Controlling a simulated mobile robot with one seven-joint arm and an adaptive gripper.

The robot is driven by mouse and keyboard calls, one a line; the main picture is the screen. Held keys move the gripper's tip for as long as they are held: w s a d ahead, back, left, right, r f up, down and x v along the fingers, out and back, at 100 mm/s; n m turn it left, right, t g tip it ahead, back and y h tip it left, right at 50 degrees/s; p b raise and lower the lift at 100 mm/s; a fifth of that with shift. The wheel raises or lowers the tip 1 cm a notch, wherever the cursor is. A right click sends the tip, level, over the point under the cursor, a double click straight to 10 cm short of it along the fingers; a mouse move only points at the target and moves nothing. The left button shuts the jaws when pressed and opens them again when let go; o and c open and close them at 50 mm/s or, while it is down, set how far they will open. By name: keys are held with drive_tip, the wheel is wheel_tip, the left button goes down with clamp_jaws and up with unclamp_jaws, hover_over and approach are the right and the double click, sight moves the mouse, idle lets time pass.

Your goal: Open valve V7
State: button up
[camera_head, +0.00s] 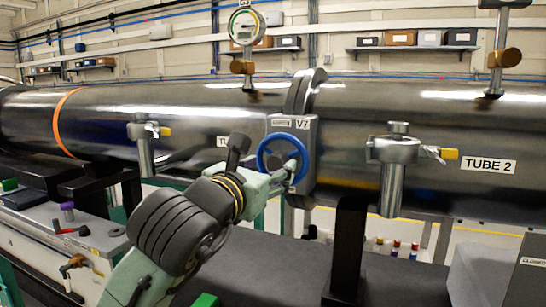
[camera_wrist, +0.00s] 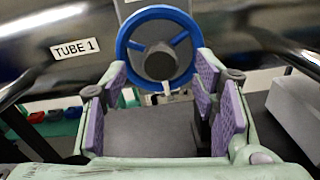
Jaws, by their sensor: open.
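Valve V7 has a blue handwheel (camera_head: 262,150) with a dark hub, mounted on a grey block under a "V7" label (camera_head: 303,124), at the flange between the two tubes. In the wrist view the blue wheel (camera_wrist: 124,42) faces me, upper middle, with its spokes and grey hub clear. My gripper (camera_head: 292,168) comes from the lower left and overlaps the wheel's lower right in the head view. In the wrist view my gripper (camera_wrist: 162,74) is open, purple pads apart and empty, with the wheel just beyond the fingertips. I cannot tell whether they touch the wheel.
The dark pipe carries labels "TUBE 1" (camera_wrist: 75,49) and "TUBE 2" (camera_head: 488,166). Smaller metal valves with yellow handles stand left (camera_head: 145,145) and right (camera_head: 393,170) of V7. A dial gauge (camera_head: 246,27) rises above. A black support post (camera_head: 347,245) stands below the pipe.

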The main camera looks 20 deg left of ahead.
sight(275, 163)
drive_tip(key=shift+w+p, duration=0.35)
drive_tip(key=shift+w, duration=1.35)
drive_tip(key=c, duration=1.1)
drive_tip(key=shift+c, duration=0.2)
